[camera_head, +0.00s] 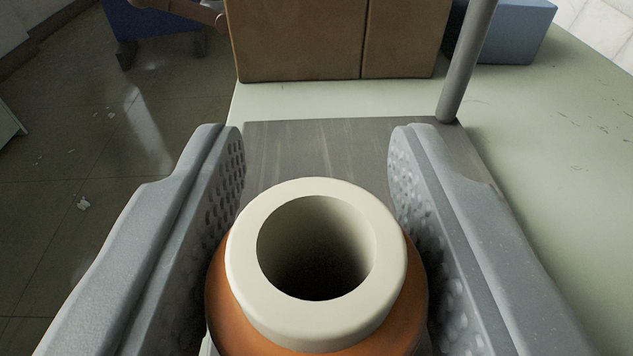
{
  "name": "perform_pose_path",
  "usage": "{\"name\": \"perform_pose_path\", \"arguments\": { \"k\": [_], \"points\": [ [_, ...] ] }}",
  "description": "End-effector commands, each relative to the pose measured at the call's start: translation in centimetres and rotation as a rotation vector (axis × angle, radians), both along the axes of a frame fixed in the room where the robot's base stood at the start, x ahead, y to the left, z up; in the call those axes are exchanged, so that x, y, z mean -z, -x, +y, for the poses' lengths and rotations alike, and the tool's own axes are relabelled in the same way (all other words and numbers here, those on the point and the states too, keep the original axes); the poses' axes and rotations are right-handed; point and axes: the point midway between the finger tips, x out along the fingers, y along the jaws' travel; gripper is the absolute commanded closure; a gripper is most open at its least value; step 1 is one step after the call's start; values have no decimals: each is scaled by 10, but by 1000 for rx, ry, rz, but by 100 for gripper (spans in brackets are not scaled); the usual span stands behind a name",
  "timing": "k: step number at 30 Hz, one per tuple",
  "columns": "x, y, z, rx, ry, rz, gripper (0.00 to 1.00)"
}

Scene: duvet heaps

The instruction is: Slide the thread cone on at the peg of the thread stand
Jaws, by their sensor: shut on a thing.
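The thread cone (315,330) is orange with a cream tube whose open round end faces the camera. It sits between the two grey, dimpled fingers of my gripper (316,150), which is shut on it. The bore is dark inside and no peg shows in it. The thread stand's grey base plate (320,140) lies beyond and below the cone. A grey post (468,60) rises from its back right corner, leaning right in the picture, apart from the cone. I cannot tell whether this post is the peg. The near part of the plate is hidden by cone and fingers.
The stand is on a pale green table (570,150), clear on the right. Brown boxes (300,40) stand behind the plate, with a blue box (515,30) at the back right. The table's left edge drops to a tiled floor (90,150).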

Motion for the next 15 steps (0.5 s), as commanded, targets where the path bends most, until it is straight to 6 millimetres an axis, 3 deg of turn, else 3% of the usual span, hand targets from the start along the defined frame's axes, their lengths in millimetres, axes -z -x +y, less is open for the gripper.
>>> {"name": "perform_pose_path", "arguments": {
  "k": [6, 7, 9, 15],
  "points": [
    [5, 0, 0, 0, 0, 0, 89],
    [5, 0, 0, 0, 0, 0, 60],
    [4, 0, 0, 0, 0, 0, 40],
    [5, 0, 0, 0, -1, 0, 37]
  ]
}}
